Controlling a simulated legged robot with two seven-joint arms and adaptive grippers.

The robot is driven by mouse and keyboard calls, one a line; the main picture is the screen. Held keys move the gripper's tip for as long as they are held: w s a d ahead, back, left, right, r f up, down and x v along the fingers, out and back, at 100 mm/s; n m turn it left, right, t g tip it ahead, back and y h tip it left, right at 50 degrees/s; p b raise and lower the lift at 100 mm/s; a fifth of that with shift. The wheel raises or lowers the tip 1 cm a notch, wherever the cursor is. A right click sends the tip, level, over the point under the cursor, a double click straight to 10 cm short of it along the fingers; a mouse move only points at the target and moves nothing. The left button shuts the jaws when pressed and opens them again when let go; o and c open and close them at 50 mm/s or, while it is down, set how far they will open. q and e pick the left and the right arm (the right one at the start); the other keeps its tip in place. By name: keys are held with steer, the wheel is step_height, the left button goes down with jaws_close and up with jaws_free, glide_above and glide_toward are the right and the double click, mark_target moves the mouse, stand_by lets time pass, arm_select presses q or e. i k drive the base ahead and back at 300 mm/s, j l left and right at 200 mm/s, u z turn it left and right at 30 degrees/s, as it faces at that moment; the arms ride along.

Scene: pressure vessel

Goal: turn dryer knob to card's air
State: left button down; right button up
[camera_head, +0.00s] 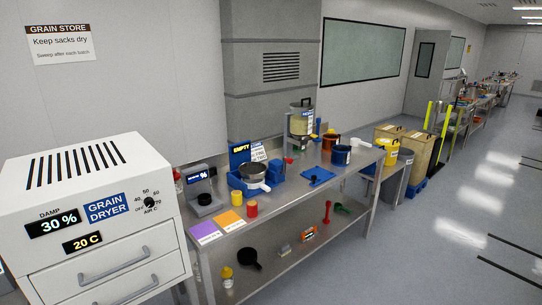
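The white grain dryer (70,180) stands at the left front, with a slotted top and a blue "GRAIN DRYER" label. Its small black knob (149,203) is on the right of the front panel, ringed by marks for OFF and 40 to 70, with "AIR C" below. The knob's pointer direction is too small to tell. The panel displays read damp 30 % (53,223) and 20 C (82,242). A white card with small print (259,152) stands behind the scale area on the bench; its text is not fully legible. Neither gripper shows.
A steel bench (285,208) runs from the dryer's right side to the back. It holds a meter (203,198), a pan on a blue stand (254,174), purple and orange cards, cups and a hopper (301,119). Drawers sit below the knob. Open floor (420,235) lies right.

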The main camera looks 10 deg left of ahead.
mark_target(149, 202)
steer(key=u, duration=1.55)
